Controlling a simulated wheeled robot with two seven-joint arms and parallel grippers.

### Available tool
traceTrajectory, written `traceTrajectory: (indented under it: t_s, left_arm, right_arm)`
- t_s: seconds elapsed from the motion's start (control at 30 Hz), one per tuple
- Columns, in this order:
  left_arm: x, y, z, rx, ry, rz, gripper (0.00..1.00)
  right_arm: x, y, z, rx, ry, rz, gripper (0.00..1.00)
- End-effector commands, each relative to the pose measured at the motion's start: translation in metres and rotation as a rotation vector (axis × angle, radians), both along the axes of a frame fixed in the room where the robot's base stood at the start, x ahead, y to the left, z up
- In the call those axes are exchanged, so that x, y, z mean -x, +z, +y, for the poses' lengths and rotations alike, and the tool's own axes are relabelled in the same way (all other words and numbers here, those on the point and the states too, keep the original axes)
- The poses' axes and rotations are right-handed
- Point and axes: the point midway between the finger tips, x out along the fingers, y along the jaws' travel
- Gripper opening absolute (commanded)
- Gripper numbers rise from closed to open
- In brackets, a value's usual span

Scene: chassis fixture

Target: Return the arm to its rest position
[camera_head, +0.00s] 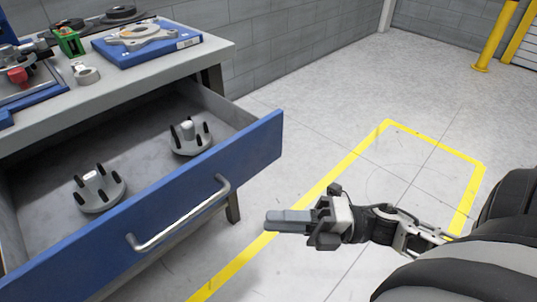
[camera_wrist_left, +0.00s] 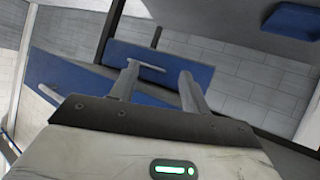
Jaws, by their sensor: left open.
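My right gripper (camera_head: 268,220) is in the head view, over the floor to the right of the open drawer. Its two fingers lie together, with nothing seen between them, and point left toward the drawer front. My left gripper (camera_wrist_left: 158,74) shows only in the left wrist view. Its two fingers stand apart and nothing is between them. Beyond them is a blue panel (camera_wrist_left: 202,75) with a pale bar handle (camera_wrist_left: 148,65). The left arm does not show in the head view.
The grey workbench has an open drawer with a blue front (camera_head: 262,141) and bar handle (camera_head: 180,222). Two round pegged parts (camera_head: 100,192) (camera_head: 190,139) sit inside. A blue tray (camera_head: 148,58) is on top. Yellow-lined floor (camera_head: 410,160) is clear at right.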

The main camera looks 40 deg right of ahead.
Motion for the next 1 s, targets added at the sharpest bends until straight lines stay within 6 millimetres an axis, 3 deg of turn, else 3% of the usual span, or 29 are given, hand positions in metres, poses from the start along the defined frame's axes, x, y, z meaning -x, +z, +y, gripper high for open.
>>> traceTrajectory:
  t_s: [0.23, 0.37, 0.5, 0.6, 0.8, 1.0]
  left_arm:
    - [-0.001, 0.003, 0.001, 0.0, 0.002, -0.004, 0.47]
    - [-0.001, 0.019, 0.002, -0.003, 0.004, -0.005, 0.47]
    - [-0.001, 0.044, 0.004, -0.011, 0.012, 0.001, 0.47]
    - [-0.001, 0.055, 0.007, -0.022, 0.021, 0.017, 0.47]
    - [0.0, 0.069, 0.012, -0.04, 0.031, 0.032, 0.47]
    - [0.001, 0.068, 0.013, -0.048, 0.032, 0.039, 0.47]
  right_arm:
    - [-0.001, 0.002, 0.0, -0.009, -0.009, 0.009, 0.22]
    - [-0.015, 0.015, 0.001, -0.124, -0.131, 0.124, 0.22]
    - [-0.039, 0.027, -0.001, -0.427, -0.4, 0.451, 0.22]
    - [-0.044, 0.018, 0.004, -0.687, -0.586, 0.76, 0.22]
    - [-0.022, -0.008, 0.043, -1.066, -0.803, 1.311, 0.22]
    - [-0.004, -0.019, 0.071, -1.189, -0.867, 1.554, 0.22]
